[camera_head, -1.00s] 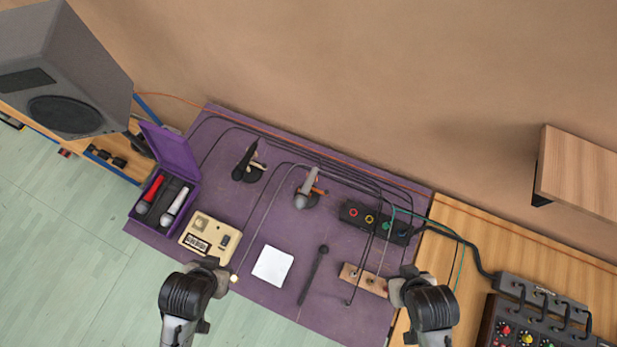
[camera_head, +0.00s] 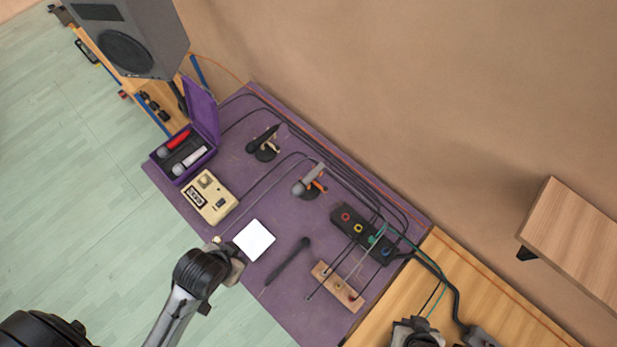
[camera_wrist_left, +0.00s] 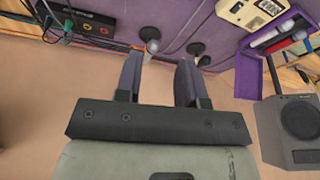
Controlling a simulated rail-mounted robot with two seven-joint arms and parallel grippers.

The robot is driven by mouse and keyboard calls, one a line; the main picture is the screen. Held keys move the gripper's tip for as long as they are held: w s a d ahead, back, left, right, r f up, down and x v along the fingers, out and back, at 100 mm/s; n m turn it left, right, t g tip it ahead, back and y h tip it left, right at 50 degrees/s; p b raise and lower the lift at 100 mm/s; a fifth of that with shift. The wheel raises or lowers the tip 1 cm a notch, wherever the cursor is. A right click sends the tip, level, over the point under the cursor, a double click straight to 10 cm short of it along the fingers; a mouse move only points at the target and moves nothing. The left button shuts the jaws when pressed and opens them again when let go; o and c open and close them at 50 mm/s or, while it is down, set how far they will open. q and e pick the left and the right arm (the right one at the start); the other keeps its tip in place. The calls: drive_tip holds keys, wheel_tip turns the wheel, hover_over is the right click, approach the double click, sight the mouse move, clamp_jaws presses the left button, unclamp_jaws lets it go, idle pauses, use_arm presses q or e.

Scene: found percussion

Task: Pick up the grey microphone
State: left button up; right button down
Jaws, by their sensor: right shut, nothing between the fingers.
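The grey microphone (camera_head: 309,179) rests tilted on a small stand with an orange clip, near the middle of the purple table; it also shows in the left wrist view (camera_wrist_left: 150,36), beyond the finger gap. My left gripper (camera_head: 228,262) is at the table's front edge, beside the white square and well apart from the microphone. The left wrist view shows its fingers (camera_wrist_left: 158,78) spread with nothing between them. My right gripper (camera_head: 416,326) is shut and empty at the bottom edge of the head view, partly cut off.
A black microphone (camera_head: 265,140) stands farther left. An open purple case (camera_head: 207,112) holds red and white microphones. A beige box (camera_head: 210,197), white square (camera_head: 254,240), black rod (camera_head: 287,262), pedal strip (camera_head: 362,234) and wooden block (camera_head: 337,287) surround the cables. A speaker (camera_head: 125,40) stands at back left.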

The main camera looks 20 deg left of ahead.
use_arm(q)
drive_tip(key=shift+d, duration=0.2)
drive_tip(key=shift+o, duration=0.5)
drive_tip(key=shift+d, duration=0.1)
drive_tip(key=o, duration=0.4)
